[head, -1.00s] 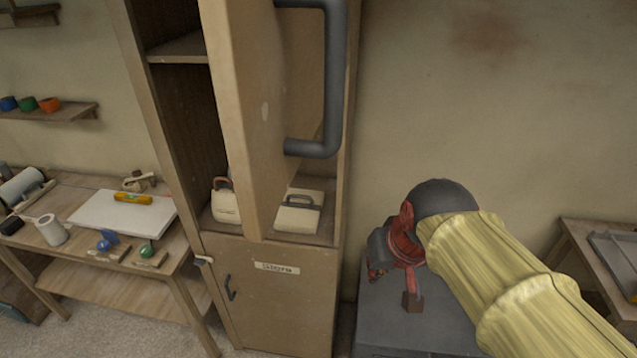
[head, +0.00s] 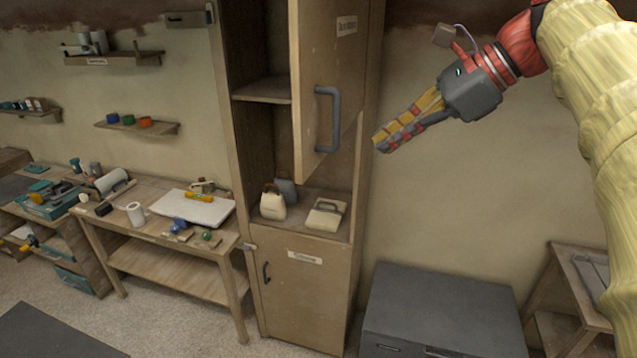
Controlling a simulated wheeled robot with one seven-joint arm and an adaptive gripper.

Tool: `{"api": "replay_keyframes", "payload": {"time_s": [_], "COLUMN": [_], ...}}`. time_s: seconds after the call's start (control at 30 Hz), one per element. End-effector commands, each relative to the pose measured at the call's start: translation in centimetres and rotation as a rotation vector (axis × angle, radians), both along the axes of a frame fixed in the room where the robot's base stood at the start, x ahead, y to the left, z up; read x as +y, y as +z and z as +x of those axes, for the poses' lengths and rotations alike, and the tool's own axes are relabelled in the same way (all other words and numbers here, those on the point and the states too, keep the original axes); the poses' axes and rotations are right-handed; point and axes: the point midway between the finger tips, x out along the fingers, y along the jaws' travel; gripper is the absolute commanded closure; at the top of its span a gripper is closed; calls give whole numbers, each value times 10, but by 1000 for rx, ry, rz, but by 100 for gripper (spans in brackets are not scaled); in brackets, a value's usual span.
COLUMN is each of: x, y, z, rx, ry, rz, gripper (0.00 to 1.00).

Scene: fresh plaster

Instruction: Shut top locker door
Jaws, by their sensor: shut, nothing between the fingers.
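The top locker door (head: 328,60) stands open, swung out toward me, with a dark grey bar handle (head: 327,120) on its face. The locker's upper space shows to the left of it, with a shelf (head: 264,90). My gripper (head: 381,143) is shut and empty. It is right of the door and its handle in the picture, its fingers pointing left and down. I cannot tell how far it is from the door in depth. The lower locker door (head: 303,288) is closed.
A grey cabinet (head: 440,300) stands to the right, below my arm. A workbench (head: 150,210) with tools stands left. Wall shelves (head: 138,127) hang further left. Bare floor (head: 180,315) lies in front.

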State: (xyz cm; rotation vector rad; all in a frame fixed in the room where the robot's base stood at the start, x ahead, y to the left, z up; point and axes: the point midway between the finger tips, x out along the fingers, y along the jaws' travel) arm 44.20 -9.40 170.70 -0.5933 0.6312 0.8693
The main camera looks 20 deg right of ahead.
Motion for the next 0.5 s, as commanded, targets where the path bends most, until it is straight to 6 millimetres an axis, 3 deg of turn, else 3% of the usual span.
{"api": "replay_keyframes", "payload": {"time_s": [0.23, 0.5], "x": [13, 26], "y": [1, -15], "z": [-11, -2], "rx": [142, 159], "ry": [-105, -123], "rz": [138, 151], "gripper": [100, 100]}}
